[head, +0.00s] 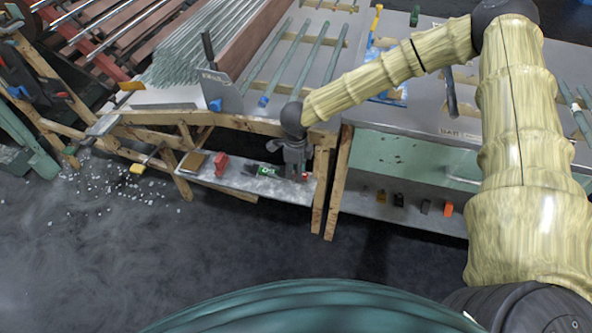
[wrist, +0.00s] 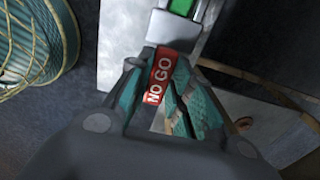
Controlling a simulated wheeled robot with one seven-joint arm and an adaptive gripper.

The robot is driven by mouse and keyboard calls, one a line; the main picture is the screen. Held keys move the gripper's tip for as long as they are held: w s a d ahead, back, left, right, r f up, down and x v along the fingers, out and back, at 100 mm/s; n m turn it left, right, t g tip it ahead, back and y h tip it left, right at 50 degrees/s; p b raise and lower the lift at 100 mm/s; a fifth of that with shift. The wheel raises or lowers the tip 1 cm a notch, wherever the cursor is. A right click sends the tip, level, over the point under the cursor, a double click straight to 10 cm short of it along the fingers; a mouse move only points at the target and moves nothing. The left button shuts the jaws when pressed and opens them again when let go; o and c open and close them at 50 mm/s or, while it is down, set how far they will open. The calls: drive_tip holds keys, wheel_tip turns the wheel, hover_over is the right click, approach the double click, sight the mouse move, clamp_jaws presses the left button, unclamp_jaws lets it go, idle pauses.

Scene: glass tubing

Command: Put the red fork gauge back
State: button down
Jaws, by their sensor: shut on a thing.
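The red fork gauge (wrist: 161,76), its red face lettered "NO GO", is between the fingers of my gripper (wrist: 168,92) in the wrist view. My gripper (head: 298,172) points down over the right end of the small low shelf (head: 245,182) in the head view, shut on the gauge. Only a small red bit of the gauge (head: 304,177) shows there, beside the fingers. I cannot tell whether it touches the shelf. A grey fork gauge with a green face (head: 266,171) lies on the shelf just left of my gripper; it also shows in the wrist view (wrist: 182,8).
A red block (head: 221,165) and a brown box (head: 194,161) sit farther left on the shelf. Wooden legs (head: 341,180) stand close right of my gripper. The bench (head: 285,75) with glass tubes is above. White bits litter the floor at left.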

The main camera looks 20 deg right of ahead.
drive_tip(key=c, duration=1.3)
unclamp_jaws()
wheel_tip(320, 180, up, 12)
drive_tip(key=shift+r+p, duration=0.1)
drive_tip(key=shift+p, duration=0.2)
